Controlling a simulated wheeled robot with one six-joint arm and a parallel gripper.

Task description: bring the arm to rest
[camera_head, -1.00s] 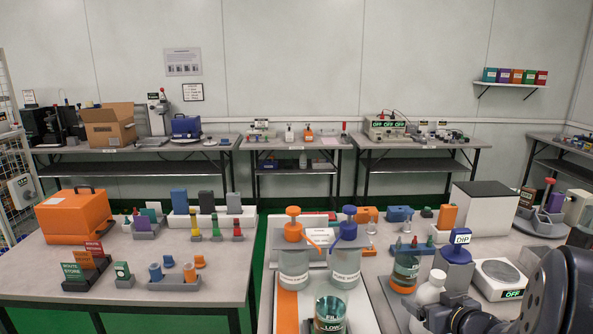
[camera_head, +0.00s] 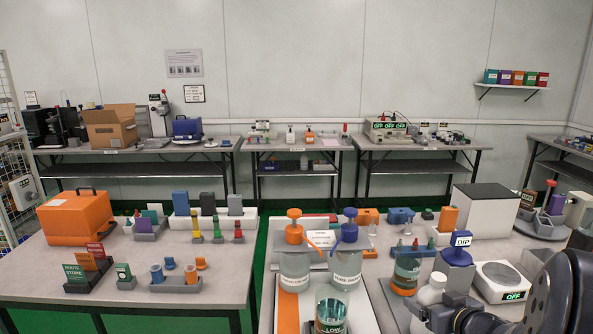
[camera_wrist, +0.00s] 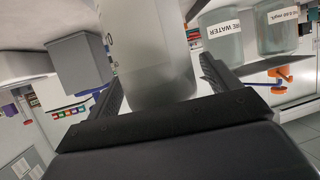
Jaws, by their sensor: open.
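My arm reaches in from the lower right of the head view. My gripper (camera_wrist: 160,90) shows in the wrist view with its two dark fingers apart. A pale translucent bottle (camera_wrist: 155,50) stands in the space between the fingers; whether either finger touches it I cannot tell. In the head view a white bottle (camera_head: 428,296) stands at the end of my arm, its lower part hidden. The fingers themselves are not clear there.
Close by are a jar with a blue pump (camera_head: 346,268), one with an orange pump (camera_head: 295,270), a beaker (camera_head: 330,314), a blue DIP tester (camera_head: 456,254) and a scale (camera_head: 500,275). An orange case (camera_head: 75,217) stands on the left table.

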